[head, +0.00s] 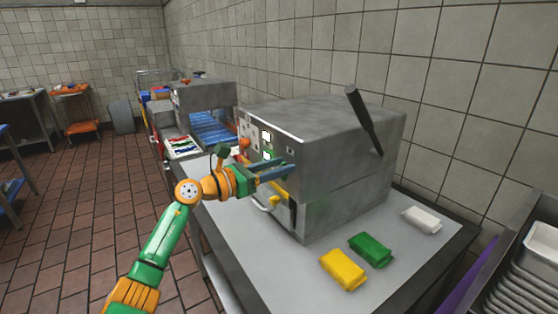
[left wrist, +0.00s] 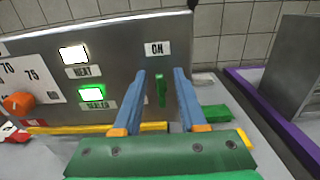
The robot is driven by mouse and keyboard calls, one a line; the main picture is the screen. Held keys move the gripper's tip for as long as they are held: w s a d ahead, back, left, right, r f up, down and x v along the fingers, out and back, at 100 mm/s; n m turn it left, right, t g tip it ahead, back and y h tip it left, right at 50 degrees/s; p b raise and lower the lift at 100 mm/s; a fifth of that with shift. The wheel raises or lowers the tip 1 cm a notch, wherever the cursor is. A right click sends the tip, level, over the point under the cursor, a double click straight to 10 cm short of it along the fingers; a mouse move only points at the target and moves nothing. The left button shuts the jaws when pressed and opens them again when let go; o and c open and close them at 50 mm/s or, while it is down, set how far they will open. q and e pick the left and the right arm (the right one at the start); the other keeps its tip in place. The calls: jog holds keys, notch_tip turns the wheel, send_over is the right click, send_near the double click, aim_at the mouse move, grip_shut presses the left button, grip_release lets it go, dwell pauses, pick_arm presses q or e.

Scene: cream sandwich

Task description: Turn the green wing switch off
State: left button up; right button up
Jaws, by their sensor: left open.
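The green wing switch (left wrist: 160,89) is on the grey front panel of the machine in the left wrist view, standing upright below an ON label (left wrist: 157,48). My left gripper (left wrist: 161,76) is open, with one blue finger on each side of the switch. I cannot tell whether the fingers touch it. In the head view, my left gripper (head: 285,169) is at the front of the grey machine (head: 325,140), and the switch is hidden there. My right gripper is not in view.
The panel has a white-lit button (left wrist: 74,54), a green-lit button (left wrist: 92,93) and an orange knob (left wrist: 17,103). Yellow (head: 343,269), green (head: 370,249) and white (head: 421,219) packets lie on the counter. A black lever (head: 364,120) sticks up from the machine's side.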

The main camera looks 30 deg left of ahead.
pick_arm(q)
jog(key=shift+s+a, duration=0.1)
jog(key=shift+s, duration=0.1)
grip_shut()
jog(key=shift+n, duration=0.3)
jog(key=n, duration=0.1)
jog(key=n+p, duration=0.1)
jog(key=n, duration=0.1)
jog(key=shift+w+a+n, duration=0.15)
jog(key=shift+a+n, duration=0.15)
jog(key=n+p, duration=0.1)
jog(key=n, duration=0.2)
jog(key=n+p, duration=0.1)
jog(key=n, duration=0.1)
jog(key=shift+w+a+f+p, duration=0.15)
jog(key=shift+a+p, duration=0.15)
jog(key=shift+a, duration=0.05)
jog(key=shift+w+a+f+n+p, duration=0.1)
jog(key=shift+f+n+p, duration=0.3)
jog(key=shift+n, duration=1.05)
jog(key=shift+s+a+f+n+p, duration=0.1)
jog(key=shift+n+p, duration=0.6)
jog(key=shift+n, duration=0.7)
jog(key=shift+w+a+f+n+p, duration=0.15)
jog(key=shift+n+p, duration=0.4)
jog(key=shift+n, duration=0.9)
jog(key=shift+d+f+n, duration=0.1)
jog(key=shift+n, duration=0.2)
